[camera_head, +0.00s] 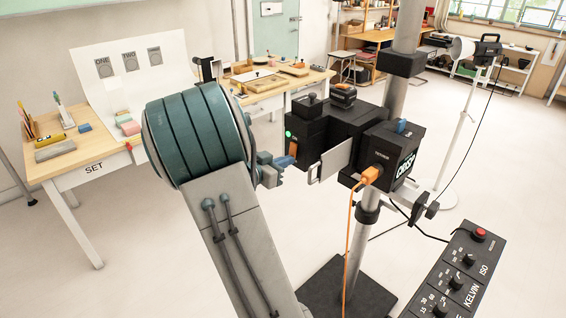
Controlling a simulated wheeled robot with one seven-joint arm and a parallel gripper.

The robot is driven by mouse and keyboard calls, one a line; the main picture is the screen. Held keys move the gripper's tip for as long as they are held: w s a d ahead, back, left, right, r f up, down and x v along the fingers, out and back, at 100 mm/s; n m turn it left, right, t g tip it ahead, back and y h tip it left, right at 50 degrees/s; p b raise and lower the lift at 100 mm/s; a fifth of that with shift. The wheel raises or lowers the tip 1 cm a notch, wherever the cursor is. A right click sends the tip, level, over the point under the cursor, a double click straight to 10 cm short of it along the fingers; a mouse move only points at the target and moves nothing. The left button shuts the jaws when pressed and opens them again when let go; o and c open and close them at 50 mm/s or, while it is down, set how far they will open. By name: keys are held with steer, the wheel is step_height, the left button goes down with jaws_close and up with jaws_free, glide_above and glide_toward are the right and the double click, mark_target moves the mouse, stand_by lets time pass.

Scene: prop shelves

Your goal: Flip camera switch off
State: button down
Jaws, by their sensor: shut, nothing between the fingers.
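The camera (340,126) is a black boxy body mounted on a grey pole. A small green light (288,135) shows on its left end. A small blue part (401,127) stands on top of its right-hand box; I cannot tell for sure whether it is the switch. An orange plug (371,175) sits in its near side. My gripper (289,161) is shut and empty, just left of the camera's left end, close to a silver flap (334,160). I cannot tell whether it touches the camera. My arm hides part of the area to the left.
A control panel (462,270) with knobs and a red button is at the lower right. A SET table (98,160) stands at left; a lamp stand (452,150) is at right. Open floor lies between.

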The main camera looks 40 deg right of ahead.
steer(key=s+a+f+b, duration=0.1)
steer(key=a+f+b, duration=0.1)
steer(key=a, duration=1.1)
steer(key=shift+a+f+h, duration=0.15)
steer(key=shift+f+h, duration=0.1)
steer(key=shift+h, duration=0.15)
